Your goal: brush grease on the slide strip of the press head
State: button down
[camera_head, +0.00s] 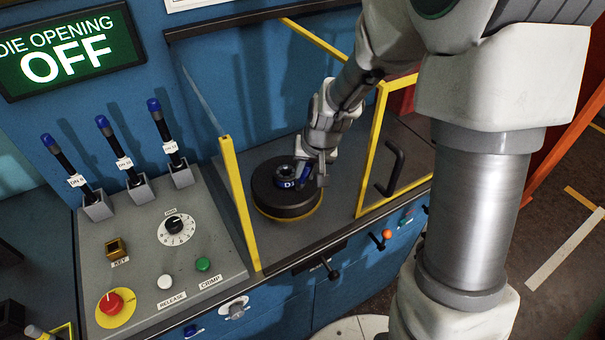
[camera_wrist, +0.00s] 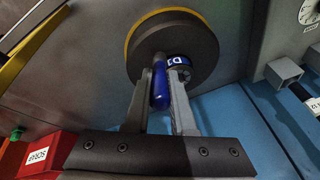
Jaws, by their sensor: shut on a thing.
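The press head (camera_head: 287,200) is a round dark disc with a yellow lower rim, standing on the grey deck between yellow-framed guards. It also shows in the wrist view (camera_wrist: 205,45). A small dark ring with a blue label sits on its top. My gripper (camera_head: 313,172) is over the right side of the disc. In the wrist view, my gripper (camera_wrist: 167,78) is shut on a blue rounded handle (camera_wrist: 160,90), which seems to be the brush. The handle's far end and any bristles are hidden. I cannot make out the slide strip or any grease.
Yellow-edged guards (camera_head: 240,205) stand left and right of the disc, the right one with a black handle (camera_head: 390,168). A control panel (camera_head: 140,250) with levers and buttons is at left. A red box (camera_wrist: 38,155) shows in the wrist view.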

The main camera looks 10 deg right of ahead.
jog(key=shift+s+d+b, duration=0.25)
jog(key=shift+s, duration=0.35)
jog(key=shift+s+d+b, duration=0.2)
jog(key=shift+s+d, duration=0.1)
jog(key=shift+s, duration=0.35)
jog(key=shift+s+d+b, duration=0.25)
jog(key=shift+s, duration=0.35)
jog(key=shift+r+p, duration=2.1)
jog(key=shift+r, duration=0.85)
notch_tip(320, 180, up, 3)
jog(key=shift+p, duration=1)
jog(key=shift+w+r, duration=0.1)
